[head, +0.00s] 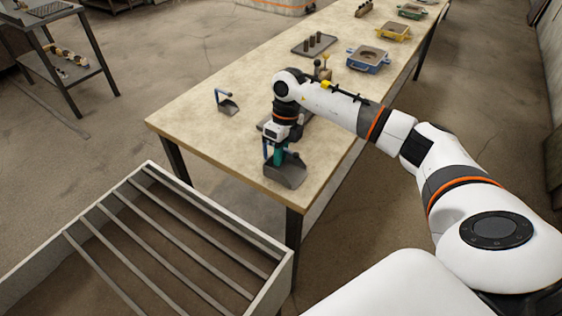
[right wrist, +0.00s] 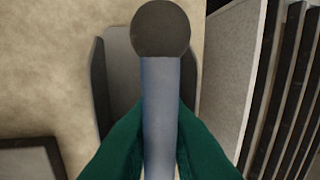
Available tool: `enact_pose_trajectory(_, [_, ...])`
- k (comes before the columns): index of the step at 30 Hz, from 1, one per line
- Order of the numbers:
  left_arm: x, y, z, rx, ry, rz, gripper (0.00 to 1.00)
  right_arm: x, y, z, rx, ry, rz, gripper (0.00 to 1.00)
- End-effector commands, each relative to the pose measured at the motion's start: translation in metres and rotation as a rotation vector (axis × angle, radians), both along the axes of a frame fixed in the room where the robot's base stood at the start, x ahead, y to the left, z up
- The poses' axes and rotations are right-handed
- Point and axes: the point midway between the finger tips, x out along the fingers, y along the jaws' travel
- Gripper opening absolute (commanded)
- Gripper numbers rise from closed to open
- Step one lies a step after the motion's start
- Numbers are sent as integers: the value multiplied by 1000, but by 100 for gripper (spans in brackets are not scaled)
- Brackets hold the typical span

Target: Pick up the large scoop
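The large scoop (head: 286,173) is a dark grey pan with a blue handle, near the table's front corner. My right gripper (head: 279,155) points down at its handle. In the right wrist view, the green fingers (right wrist: 160,135) lie on both sides of the blue handle (right wrist: 160,90), with no gap showing, so they look shut on it. The handle has a dark round end, and the grey pan (right wrist: 120,65) shows partly behind it. The pan appears to be at table height; whether it touches the table is unclear. My left gripper is not in view.
A smaller blue-handled scoop (head: 228,105) lies to the left on the beige table (head: 190,118). A tray with dark cylinders (head: 314,44) and a blue box (head: 368,60) stand farther back. A slatted metal bin (head: 150,240) stands in front. A dark tray is partly behind my arm.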

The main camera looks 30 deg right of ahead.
Motion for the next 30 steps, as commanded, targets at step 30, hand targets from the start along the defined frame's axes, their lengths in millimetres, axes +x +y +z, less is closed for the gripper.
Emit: enact_pose_trajectory(30, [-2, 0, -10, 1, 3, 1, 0, 0, 2, 93, 0, -4, 29, 0])
